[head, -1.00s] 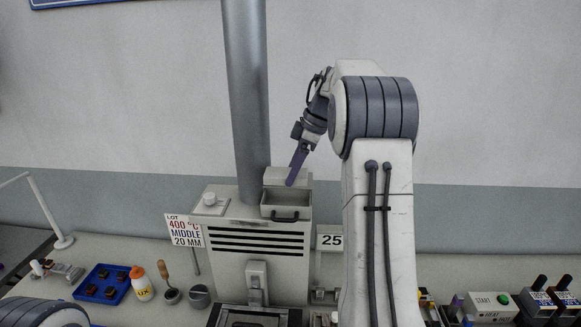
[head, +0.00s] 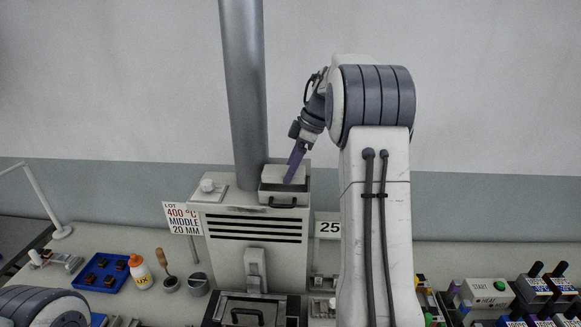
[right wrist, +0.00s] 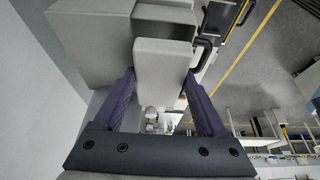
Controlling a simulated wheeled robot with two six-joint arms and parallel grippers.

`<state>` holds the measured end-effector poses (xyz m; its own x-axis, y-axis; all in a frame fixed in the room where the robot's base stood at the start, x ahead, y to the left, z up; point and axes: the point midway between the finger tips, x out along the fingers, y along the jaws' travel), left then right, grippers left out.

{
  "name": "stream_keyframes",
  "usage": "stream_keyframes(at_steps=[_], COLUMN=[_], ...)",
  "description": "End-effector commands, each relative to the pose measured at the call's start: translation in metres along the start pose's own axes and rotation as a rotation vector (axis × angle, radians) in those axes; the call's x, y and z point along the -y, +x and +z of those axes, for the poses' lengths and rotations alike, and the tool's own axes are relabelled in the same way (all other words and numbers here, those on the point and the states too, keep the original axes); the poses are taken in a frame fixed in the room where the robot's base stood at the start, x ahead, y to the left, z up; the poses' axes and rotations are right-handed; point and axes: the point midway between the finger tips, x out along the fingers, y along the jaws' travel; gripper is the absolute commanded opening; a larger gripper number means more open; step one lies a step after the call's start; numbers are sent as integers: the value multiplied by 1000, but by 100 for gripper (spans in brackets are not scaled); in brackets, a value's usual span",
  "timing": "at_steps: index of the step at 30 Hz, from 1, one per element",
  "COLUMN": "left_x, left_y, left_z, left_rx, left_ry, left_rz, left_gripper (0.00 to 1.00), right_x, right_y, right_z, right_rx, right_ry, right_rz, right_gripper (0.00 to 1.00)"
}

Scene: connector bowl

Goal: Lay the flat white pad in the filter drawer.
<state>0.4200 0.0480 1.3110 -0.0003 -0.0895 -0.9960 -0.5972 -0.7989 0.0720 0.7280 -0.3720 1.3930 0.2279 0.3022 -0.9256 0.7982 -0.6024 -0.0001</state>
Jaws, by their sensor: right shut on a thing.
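My right gripper (head: 290,180) is shut on the flat white pad (head: 284,172). The pad is pale and plain, and its near edge is partly covered by the purple fingers. It shows between the two purple fingers in the right wrist view (right wrist: 163,68). The filter drawer (head: 284,203) is the pulled-out box with a dark handle on top of the pale vented machine. The pad is over the drawer's back part; I cannot tell whether it touches the drawer. In the right wrist view the drawer opening (right wrist: 165,28) is just beyond the pad. My left gripper is out of view.
A grey pipe (head: 243,100) rises just left of the drawer. A white knob block (head: 208,190) and a lot sign (head: 184,218) stand further left. A blue tray (head: 104,272) and glue bottle (head: 139,272) are on the bench. A "25" sign (head: 328,227) stands right of the machine.

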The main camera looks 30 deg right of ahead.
Motion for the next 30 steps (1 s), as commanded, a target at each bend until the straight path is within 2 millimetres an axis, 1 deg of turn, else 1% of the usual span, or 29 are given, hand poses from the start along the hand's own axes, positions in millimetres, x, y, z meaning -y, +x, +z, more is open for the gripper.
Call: stream_keyframes(at_steps=[4, 5, 6, 7, 14, 17, 20, 25, 27, 30], left_x=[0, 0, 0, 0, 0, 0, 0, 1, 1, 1], left_y=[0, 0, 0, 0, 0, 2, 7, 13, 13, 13], left_z=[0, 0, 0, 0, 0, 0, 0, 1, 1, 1], left_rx=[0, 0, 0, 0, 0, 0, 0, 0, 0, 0], left_ry=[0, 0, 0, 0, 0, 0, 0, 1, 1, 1], left_rz=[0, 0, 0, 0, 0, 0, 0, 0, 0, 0], left_gripper=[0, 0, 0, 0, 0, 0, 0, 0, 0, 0], right_x=[0, 0, 0, 0, 0, -1, -1, -1, -2, -1], right_y=[0, 0, 0, 0, -1, -6, -19, -54, -68, -84], right_z=[0, 0, 0, 0, 0, 0, 1, 1, 0, 0], right_rx=[0, 0, 0, 0, 0, -1, -1, 0, 0, 0], right_ry=[0, 0, 0, 0, 0, 0, 0, 0, 0, 0], right_rz=[0, 0, 0, 0, 1, 4, 5, 7, 6, 4], right_gripper=[20, 81, 97, 100, 100, 100, 100, 100, 100, 100])
